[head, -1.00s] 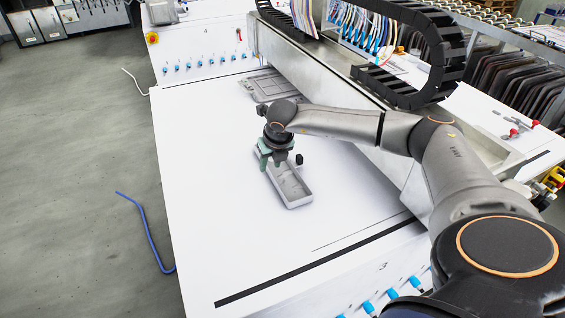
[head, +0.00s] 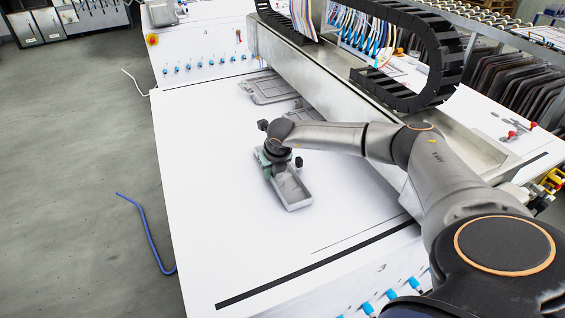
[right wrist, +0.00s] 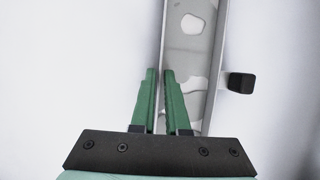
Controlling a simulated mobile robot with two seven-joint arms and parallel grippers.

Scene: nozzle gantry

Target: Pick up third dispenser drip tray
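A light grey, shallow, long drip tray (head: 293,189) lies on the white table in the head view. In the right wrist view the tray (right wrist: 189,50) runs up the picture, its floor carrying pale patches. My right gripper (head: 268,167) is over the tray's far left end, seen partly behind its own wrist. In the right wrist view the green fingers of my right gripper (right wrist: 160,72) stand close together, one on each side of the tray's left wall, closed on it. My left gripper is not in view.
Further grey trays (head: 268,90) lie at the back by the gantry beam (head: 320,80). A black knob (right wrist: 242,82) sticks out beside the tray's right wall. The white table (head: 215,190) is clear left and in front. A blue hose (head: 150,235) lies on the floor.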

